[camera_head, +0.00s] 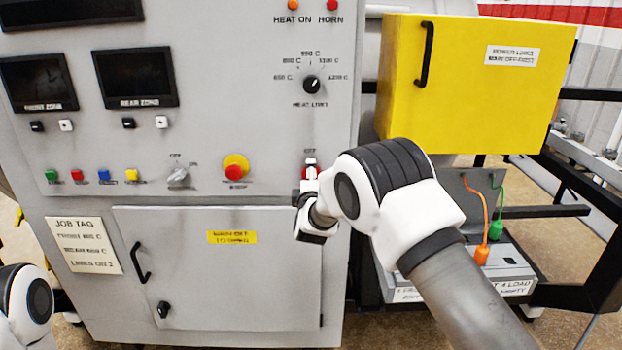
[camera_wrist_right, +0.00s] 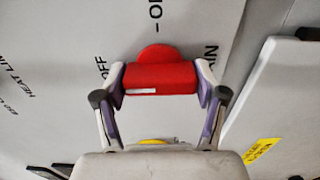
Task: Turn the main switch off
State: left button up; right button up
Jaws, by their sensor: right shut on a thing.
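The red main switch (camera_head: 309,172) is on the grey panel's right side, under a small "OFF" label. It is mostly hidden by my right gripper (camera_head: 309,178) in the head view. In the right wrist view the red handle (camera_wrist_right: 160,80) lies level in the picture, with a white mark on its lower left edge. "OFF" is printed to its left, and part of another label is above it. My right gripper (camera_wrist_right: 163,86) is shut on this handle, one finger at each end. My left arm shows at the lower left of the head view; its gripper is out of view.
The heat limit knob (camera_head: 311,84) is above. A yellow box (camera_head: 470,85) stands at the right. A closed cabinet door (camera_head: 220,285) with a handle is below.

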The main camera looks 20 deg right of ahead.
jog(key=shift+r, duration=0.15)
jog(key=o, duration=0.9)
jog(key=shift+o, duration=1.2)
jog(key=shift+w+d, duration=0.1)
jog(key=v, duration=1.2)
